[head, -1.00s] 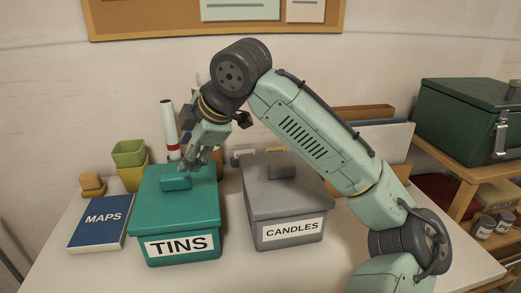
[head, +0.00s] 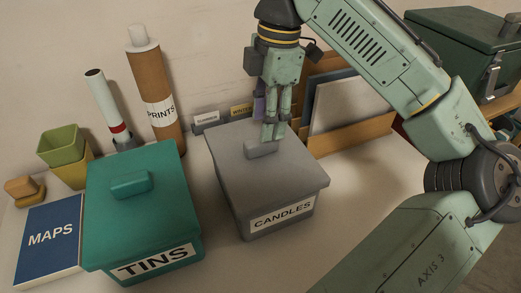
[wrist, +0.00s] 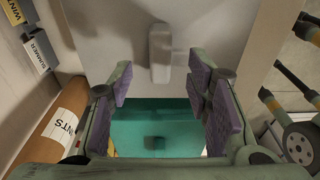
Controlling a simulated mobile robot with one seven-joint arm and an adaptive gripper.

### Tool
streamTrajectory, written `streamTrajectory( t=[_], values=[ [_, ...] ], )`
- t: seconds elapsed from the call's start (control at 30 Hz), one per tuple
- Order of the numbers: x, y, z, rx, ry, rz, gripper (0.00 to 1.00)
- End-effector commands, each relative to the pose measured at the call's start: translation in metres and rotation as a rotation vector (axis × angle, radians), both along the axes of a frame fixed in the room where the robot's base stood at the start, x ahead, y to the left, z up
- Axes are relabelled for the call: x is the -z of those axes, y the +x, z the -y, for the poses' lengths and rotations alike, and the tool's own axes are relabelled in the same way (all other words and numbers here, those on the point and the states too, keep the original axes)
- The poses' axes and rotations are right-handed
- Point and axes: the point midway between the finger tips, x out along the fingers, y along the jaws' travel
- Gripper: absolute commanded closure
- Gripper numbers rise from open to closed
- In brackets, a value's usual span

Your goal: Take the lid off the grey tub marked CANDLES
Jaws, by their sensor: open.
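The grey tub (head: 256,226) marked CANDLES stands on the table in the head view. Its grey lid (head: 240,175) is on and has a block handle (head: 265,149) on top. My gripper (head: 273,133) points down by the far side of that handle. In the wrist view, the open fingers with purple pads (wrist: 160,82) have nothing between them. The handle (wrist: 160,52) lies ahead of the fingertips, in line with the gap, over the grey lid (wrist: 105,40). I cannot tell the exact height of the fingertips above the lid.
A teal tub marked TINS (head: 145,225) stands left of the grey tub, with a blue MAPS book (head: 50,238) beyond it. A PRINTS tube (head: 155,90) stands behind. Upright boards (head: 345,105) are at the back right. Bare table lies right of the grey tub.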

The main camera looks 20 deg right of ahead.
Motion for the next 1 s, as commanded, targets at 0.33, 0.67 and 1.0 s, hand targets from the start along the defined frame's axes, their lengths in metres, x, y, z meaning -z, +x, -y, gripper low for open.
streamTrajectory(
  t=[0.33, 0.67, 1.0],
  values=[
    [0.039, -0.003, -0.008, 0.001, -0.002, 0.000, 0.55],
    [0.055, -0.002, -0.010, 0.000, 0.000, 0.003, 0.55],
    [0.054, -0.002, -0.010, 0.000, 0.000, 0.002, 0.74]
  ],
)
